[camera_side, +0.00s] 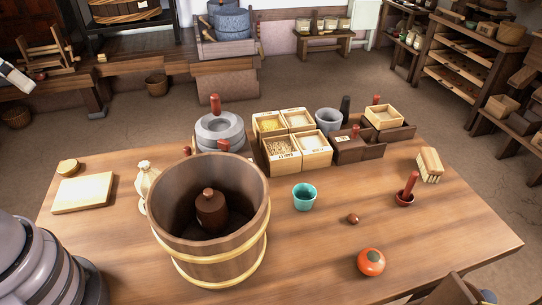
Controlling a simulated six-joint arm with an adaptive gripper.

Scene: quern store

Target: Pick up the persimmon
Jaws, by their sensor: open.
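The persimmon (371,263) is a round orange-red fruit with a small greenish-brown calyx on top. It rests on the wooden table (310,275) near the front edge, right of the middle. Nothing touches it and it is fully in view.
A large wooden bucket (174,248) with a brown lidded jar inside stands left of the persimmon. Bare table surrounds the fruit.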

